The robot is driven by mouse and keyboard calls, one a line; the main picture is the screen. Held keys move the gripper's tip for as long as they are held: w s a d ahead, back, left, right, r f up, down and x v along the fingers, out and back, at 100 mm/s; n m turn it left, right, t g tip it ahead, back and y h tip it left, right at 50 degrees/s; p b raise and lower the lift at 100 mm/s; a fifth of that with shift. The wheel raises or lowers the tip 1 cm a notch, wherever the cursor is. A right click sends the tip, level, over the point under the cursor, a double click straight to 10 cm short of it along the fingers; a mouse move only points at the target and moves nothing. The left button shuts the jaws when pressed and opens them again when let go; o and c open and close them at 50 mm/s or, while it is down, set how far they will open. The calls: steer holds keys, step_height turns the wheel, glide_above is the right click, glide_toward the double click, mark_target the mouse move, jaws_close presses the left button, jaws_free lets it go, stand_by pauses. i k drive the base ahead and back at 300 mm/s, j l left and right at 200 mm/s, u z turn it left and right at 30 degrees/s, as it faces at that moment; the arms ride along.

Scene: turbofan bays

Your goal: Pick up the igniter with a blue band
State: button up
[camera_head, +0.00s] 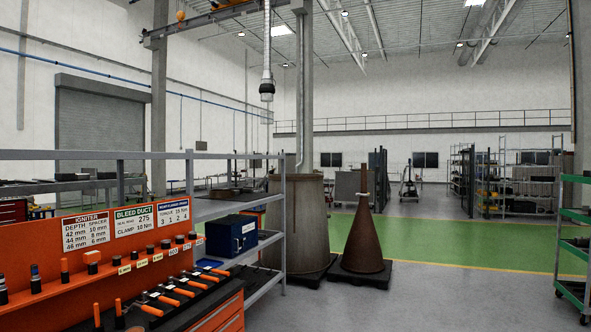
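My gripper does not show in the head camera view. A small upright dark piece with a blue part near its top (35,277) stands on the ledge of the orange workbench (120,262) at the lower left. It may be the igniter with a blue band, but it is too small to tell. A sign reading IGNITER (86,229) is on the bench's back panel.
Orange-handled tools (171,298) lie on the dark bench top. A grey shelf rack (284,225) with a blue box (231,236) stands behind the bench. A brown cone (362,240) and large drum (300,222) stand beyond. Open grey floor (450,300) lies at right.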

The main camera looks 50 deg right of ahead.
mark_target(34, 271)
steer(key=u, duration=5.5)
steer(key=z, duration=5.55)
steer(key=i+l, duration=0.1)
steer(key=i, duration=0.35)
steer(key=i+l+z, duration=0.1)
steer(key=i, duration=0.3)
